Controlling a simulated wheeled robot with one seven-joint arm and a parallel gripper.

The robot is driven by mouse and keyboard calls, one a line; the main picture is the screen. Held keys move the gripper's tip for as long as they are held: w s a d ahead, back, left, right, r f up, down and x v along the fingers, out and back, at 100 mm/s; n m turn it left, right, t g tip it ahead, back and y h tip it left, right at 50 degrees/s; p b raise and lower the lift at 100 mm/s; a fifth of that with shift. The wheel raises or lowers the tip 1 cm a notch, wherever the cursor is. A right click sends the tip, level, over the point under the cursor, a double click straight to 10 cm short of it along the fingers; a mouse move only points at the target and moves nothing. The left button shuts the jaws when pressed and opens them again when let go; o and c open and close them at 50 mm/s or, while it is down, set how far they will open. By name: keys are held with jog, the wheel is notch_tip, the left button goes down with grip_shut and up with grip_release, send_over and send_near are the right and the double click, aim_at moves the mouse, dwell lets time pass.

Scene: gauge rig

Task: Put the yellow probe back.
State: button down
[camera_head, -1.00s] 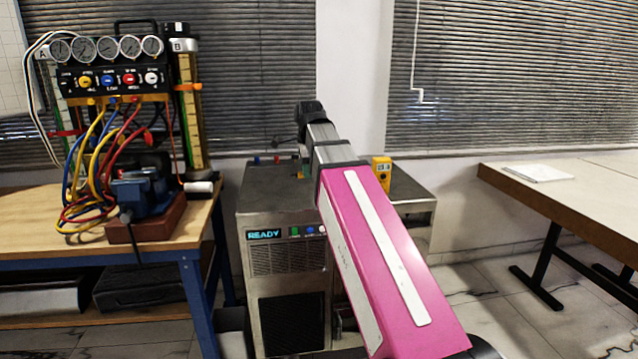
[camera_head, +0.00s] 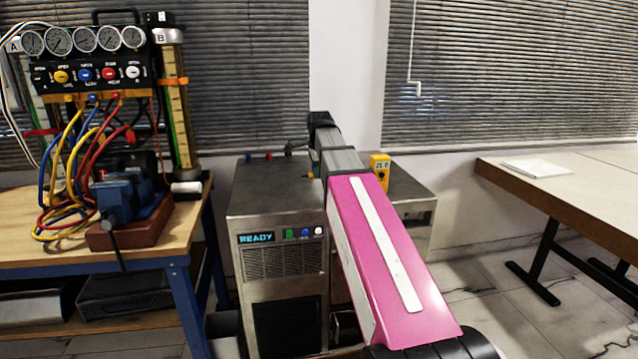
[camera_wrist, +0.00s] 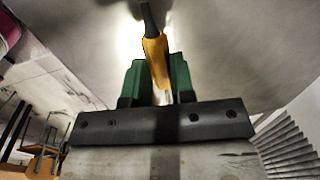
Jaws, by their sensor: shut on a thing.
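The yellow probe (camera_wrist: 155,52) is in the wrist view, gripped between the green fingers of my gripper (camera_wrist: 160,82). Its dark end points away from the gripper toward a smooth grey surface. I cannot tell whether the tip touches that surface. In the head view my arm hides most of the gripper. A small yellow bit shows beside the arm over the metal cabinet (camera_head: 285,192); I cannot tell if it is the probe. Small red and blue fittings (camera_head: 268,156) and a dark fitting (camera_head: 290,148) stand at the cabinet top's back edge.
A yellow meter (camera_head: 380,166) stands on the cabinet, right of my arm. The cabinet's display (camera_head: 256,238) reads READY. A workbench (camera_head: 180,233) with gauges (camera_head: 85,40), coloured hoses and a blue vise (camera_head: 122,194) is at left. A table (camera_head: 590,190) is at right.

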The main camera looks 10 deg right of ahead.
aim_at(319, 190)
jog(key=shift+w+d+f, duration=0.3)
jog(key=shift+w+f, duration=0.05)
jog(key=shift+f, duration=1.95)
jog(key=c, duration=1)
grip_release()
jog(key=r, duration=0.4)
jog(key=s+r, duration=0.1)
jog(key=r, duration=0.3)
jog(key=s+r, duration=0.1)
jog(key=r, duration=0.3)
